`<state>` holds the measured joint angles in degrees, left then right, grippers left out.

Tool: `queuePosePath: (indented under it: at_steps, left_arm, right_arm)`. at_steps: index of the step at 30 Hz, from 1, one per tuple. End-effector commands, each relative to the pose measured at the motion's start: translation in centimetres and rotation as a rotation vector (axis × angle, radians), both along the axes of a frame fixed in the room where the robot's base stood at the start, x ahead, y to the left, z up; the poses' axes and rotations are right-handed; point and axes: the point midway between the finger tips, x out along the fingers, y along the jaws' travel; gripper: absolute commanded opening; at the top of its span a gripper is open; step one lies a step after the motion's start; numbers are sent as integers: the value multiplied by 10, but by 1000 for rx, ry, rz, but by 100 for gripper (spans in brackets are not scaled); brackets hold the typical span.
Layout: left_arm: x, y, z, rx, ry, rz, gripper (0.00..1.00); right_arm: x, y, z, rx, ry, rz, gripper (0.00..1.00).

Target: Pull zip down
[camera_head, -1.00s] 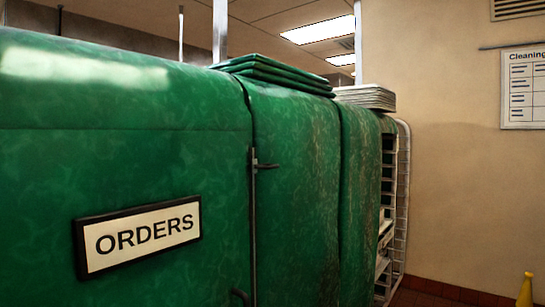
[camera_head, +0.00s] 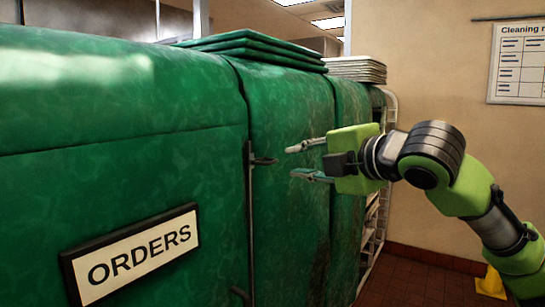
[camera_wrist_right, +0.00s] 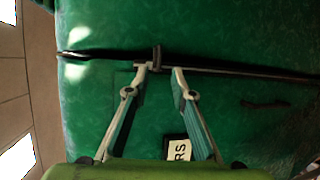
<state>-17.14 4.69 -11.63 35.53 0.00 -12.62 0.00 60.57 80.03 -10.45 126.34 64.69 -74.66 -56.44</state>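A green cover (camera_head: 290,110) has a vertical metal zip (camera_head: 251,220) running down its front. The small dark zip pull (camera_head: 264,161) sticks out to the right near the top of the zip's metal strip. My right gripper (camera_head: 290,161) is open and empty, with its fingers pointing left at the pull and a small gap between them in the head view. In the right wrist view the pull (camera_wrist_right: 157,57) lies in line with the space between the open fingertips (camera_wrist_right: 159,69). I cannot tell whether they touch it. My left gripper is not in view.
An ORDERS sign (camera_head: 133,255) is fixed on the cover at left. Folded green covers (camera_head: 250,48) and pale trays (camera_head: 357,69) lie on top. A wire rack (camera_head: 388,110) stands behind. A yellow cone (camera_head: 491,283) is on the floor at right.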

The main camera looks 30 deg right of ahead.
Motion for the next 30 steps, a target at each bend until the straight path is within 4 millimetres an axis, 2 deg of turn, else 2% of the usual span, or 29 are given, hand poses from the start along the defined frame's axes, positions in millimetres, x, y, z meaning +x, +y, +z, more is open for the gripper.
queuePosePath:
  at_steps: [1, 6, 12, 18, 27, 30]
  left_arm:
    - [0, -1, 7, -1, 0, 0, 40]
    - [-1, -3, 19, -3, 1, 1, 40]
    - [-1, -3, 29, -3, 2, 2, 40]
    - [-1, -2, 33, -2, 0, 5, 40]
    - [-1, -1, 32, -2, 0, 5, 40]
    - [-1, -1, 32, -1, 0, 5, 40]
  right_arm:
    - [12, 1, 0, 4, 4, 4, 23]
    - [49, 2, -8, 5, 4, 3, 23]
    - [81, 0, -15, 5, 0, 1, 23]
    - [94, -1, -20, 3, -1, 0, 23]
    - [96, -2, -21, 3, -2, 0, 23]
    - [96, -1, -21, 3, -2, 0, 0]
